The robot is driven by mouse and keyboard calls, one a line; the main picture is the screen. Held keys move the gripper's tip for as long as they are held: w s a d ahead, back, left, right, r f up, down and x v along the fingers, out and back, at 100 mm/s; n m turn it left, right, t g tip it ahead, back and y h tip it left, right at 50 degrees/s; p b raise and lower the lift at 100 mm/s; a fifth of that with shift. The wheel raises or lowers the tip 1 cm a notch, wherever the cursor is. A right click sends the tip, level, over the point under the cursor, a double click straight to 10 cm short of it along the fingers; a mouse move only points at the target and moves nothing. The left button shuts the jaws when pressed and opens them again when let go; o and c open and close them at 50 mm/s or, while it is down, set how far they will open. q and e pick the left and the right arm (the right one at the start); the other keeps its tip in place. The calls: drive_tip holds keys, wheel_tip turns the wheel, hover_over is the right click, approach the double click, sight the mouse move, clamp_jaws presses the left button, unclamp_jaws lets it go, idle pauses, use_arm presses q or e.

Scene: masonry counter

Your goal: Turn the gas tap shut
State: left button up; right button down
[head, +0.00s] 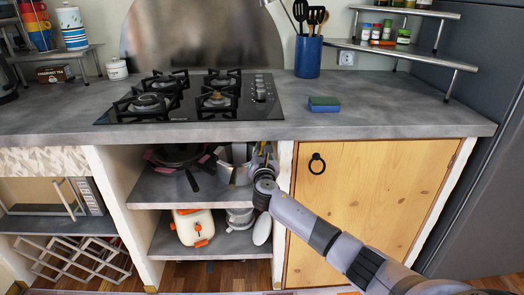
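My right arm comes in from the lower right. Its gripper (262,163) is inside the open shelf opening under the hob, at the right side by the white post. The gripper is small and dark here, and its fingers are partly hidden by my own wrist, so I cannot tell whether it is open or shut. A small yellow piece (262,148), possibly the gas tap's handle, shows right at the gripper's tip. I cannot tell whether they touch or how the handle is turned. My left gripper is not in view.
A metal pot (234,163) stands just left of my gripper, with a dark pan (176,155) further left. The countertop (400,110) is above, holding the gas hob (190,103) and a blue-green sponge (323,104). A wooden door (372,190) is to the right.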

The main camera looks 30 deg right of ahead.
drive_tip(key=shift+m, duration=0.4)
drive_tip(key=m+b, duration=0.2)
drive_tip(key=m, duration=0.4)
drive_tip(key=shift+f, duration=0.1)
drive_tip(key=m+b, duration=0.2)
drive_tip(key=m, duration=0.3)
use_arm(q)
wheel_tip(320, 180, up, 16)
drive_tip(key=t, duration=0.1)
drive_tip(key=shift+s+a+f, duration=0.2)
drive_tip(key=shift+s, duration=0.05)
use_arm(e)
drive_tip(key=shift+m, duration=1.1)
drive_tip(key=c, duration=1.6)
unclamp_jaws()
drive_tip(key=shift+s, duration=0.15)
